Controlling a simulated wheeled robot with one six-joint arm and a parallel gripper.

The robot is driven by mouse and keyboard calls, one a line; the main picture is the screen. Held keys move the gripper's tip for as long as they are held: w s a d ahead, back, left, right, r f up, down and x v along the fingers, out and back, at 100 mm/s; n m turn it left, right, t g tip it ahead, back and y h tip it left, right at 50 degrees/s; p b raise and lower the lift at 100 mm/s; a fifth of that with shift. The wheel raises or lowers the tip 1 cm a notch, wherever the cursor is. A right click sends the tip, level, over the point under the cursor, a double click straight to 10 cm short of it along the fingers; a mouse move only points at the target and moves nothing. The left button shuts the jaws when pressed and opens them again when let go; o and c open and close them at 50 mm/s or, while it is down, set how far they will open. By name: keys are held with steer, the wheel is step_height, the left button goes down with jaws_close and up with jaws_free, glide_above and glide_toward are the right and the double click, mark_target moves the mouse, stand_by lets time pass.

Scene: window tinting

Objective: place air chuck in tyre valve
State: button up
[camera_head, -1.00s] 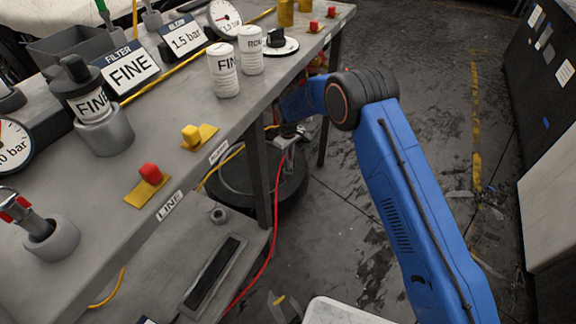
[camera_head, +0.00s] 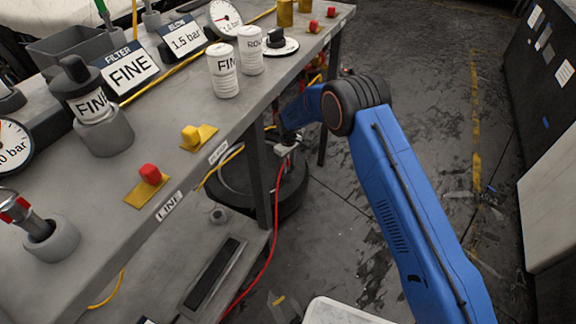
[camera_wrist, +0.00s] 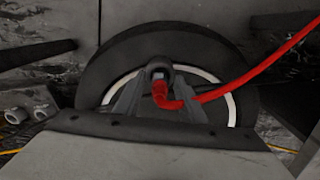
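My gripper (camera_wrist: 159,88) is shut on the air chuck (camera_wrist: 158,72), whose red hose (camera_wrist: 215,92) bends off to the right in the wrist view. The tyre (camera_wrist: 105,62), black with a pale ring inside it, lies behind the chuck in that view. In the head view my gripper (camera_head: 287,147) is low beside the bench, over the tyre (camera_head: 289,192) on the floor. The red hose (camera_head: 276,215) runs down from it. The tyre valve is not distinguishable; the gripper and chuck may hide it. I cannot tell whether the chuck touches it.
The grey workbench (camera_head: 180,165) stands left of my arm, its leg (camera_head: 258,180) close to the tyre. Floor (camera_head: 425,110) to the right is open.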

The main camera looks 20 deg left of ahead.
steer(key=shift+r, duration=0.1)
steer(key=shift+r, duration=3.8)
